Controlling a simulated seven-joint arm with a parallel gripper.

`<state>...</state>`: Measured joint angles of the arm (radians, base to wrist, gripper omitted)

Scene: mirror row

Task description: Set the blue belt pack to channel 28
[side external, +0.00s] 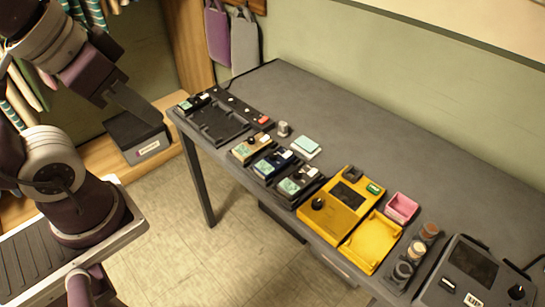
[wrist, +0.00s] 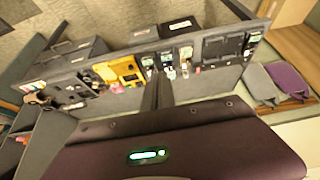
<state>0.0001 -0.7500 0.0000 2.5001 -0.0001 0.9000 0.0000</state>
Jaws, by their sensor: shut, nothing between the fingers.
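The blue belt pack (side external: 273,162) lies on the grey table, the middle one of three packs in a row. It has a pale green screen and a dark knob; the channel is too small to read. In the wrist view it is probably the middle small pack (wrist: 167,60), though its colour is hard to tell there. A tan pack (side external: 250,148) is on its left and a dark pack (side external: 298,183) on its right.
A yellow unit (side external: 345,205) with a knob and open tray stands right of the packs. A pink box (side external: 401,207), upright cylinders (side external: 416,250) and a dark console (side external: 472,275) are further right. A black charging tray (side external: 220,127) is at the left end. The table's back is clear.

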